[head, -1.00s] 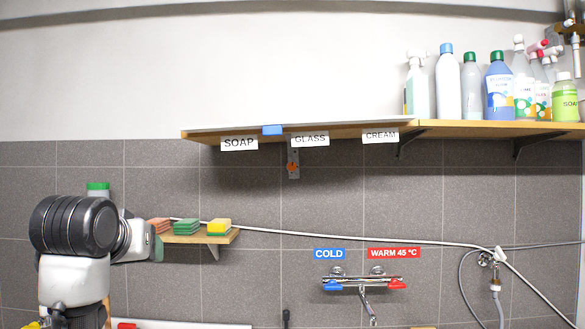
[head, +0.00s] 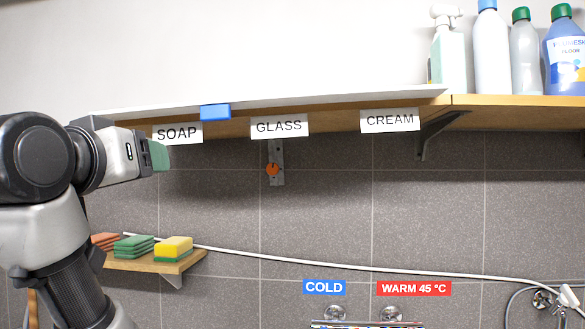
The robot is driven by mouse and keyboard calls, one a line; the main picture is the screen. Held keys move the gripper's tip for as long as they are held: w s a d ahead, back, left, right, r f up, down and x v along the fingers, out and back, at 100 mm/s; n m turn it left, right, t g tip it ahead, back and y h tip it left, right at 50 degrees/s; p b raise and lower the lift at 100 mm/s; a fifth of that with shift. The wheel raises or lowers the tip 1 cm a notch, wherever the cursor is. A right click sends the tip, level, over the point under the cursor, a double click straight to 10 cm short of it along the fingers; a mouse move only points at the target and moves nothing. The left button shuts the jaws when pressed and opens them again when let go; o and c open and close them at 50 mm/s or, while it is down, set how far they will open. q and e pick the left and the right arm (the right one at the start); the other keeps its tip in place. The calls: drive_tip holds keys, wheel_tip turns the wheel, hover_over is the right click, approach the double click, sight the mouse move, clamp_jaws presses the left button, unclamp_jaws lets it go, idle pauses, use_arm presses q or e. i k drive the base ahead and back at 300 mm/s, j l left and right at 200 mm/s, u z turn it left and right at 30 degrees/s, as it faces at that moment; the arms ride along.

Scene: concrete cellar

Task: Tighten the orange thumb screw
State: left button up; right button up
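The orange thumb screw (head: 273,170) sits on a grey metal bracket (head: 277,150) on the tiled wall, just under the shelf and below the GLASS label. My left gripper (head: 160,155) is to the left of the screw, at about its height or slightly higher, and apart from it. Its greenish finger end points right. Whether its fingers are open or shut does not show. My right gripper is out of view.
The wooden shelf (head: 350,116) runs above the screw, with a blue clip (head: 215,112) on its edge and bottles (head: 492,50) at the right. The wall right of the screw is clear.

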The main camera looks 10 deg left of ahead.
sight(273, 169)
drive_tip(key=i+l, duration=0.25)
drive_tip(key=i, duration=0.2)
drive_tip(key=i+l, duration=0.2)
drive_tip(key=i, duration=0.25)
